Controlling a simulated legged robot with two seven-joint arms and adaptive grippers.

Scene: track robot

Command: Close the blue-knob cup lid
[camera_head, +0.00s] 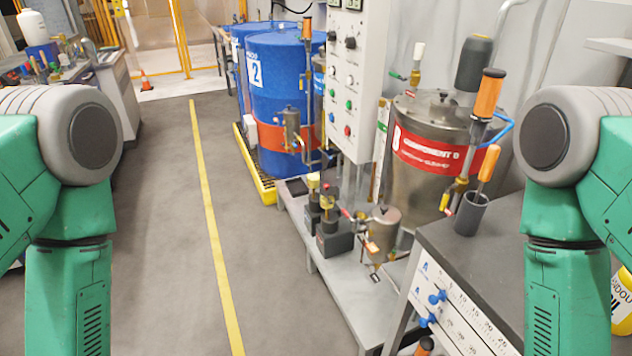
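No cup lid with a blue knob can be made out clearly. Small blue knobs (437,297) sit on the white panel with a printed scale at the front of the dark-topped bench on the right. A dark grey cup (470,214) on the bench holds an orange-handled tool. My green arms come down at the left and right edges. Both grippers are out of the picture.
A steel tank with a red label (432,150) stands behind the bench. Blue drums (275,85) stand on a yellow-edged pallet. A control cabinet (350,80) rises between them. The grey floor with a yellow line (208,205) is clear on the left.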

